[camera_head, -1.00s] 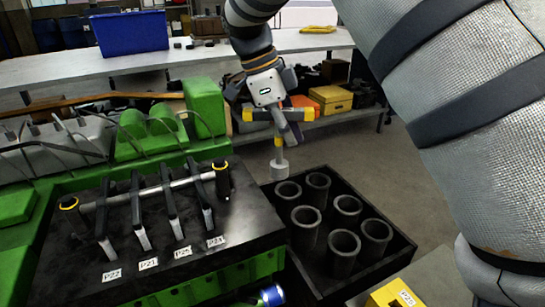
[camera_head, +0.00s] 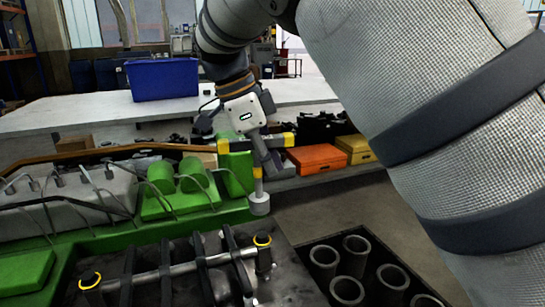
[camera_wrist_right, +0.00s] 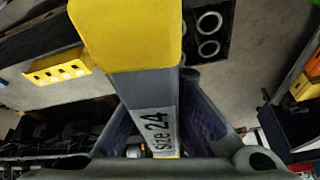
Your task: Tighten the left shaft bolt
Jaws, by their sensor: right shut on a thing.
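The shaft (camera_head: 180,268) lies across the dark top of the green engine block at the bottom. Its left shaft bolt (camera_head: 90,281), with a yellow ring, is near the lower left. The right shaft bolt (camera_head: 262,241) also has a yellow ring. My right gripper (camera_head: 267,150) is shut on a yellow and grey socket wrench (camera_head: 257,174). Its grey socket (camera_head: 259,204) hangs down, apart from both bolts, and appears above and behind the right one. The right wrist view shows the wrench (camera_wrist_right: 155,90) marked "size 24" between the fingers. My left gripper is not in view.
Dark rocker arms (camera_head: 202,265) cross the shaft. Grey cylinder liners (camera_head: 347,289) stand in a black crate at lower right. Green covers and thin pipes (camera_head: 60,203) lie behind the block. A long bench (camera_head: 80,118) with a blue bin (camera_head: 162,79) stands at the back.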

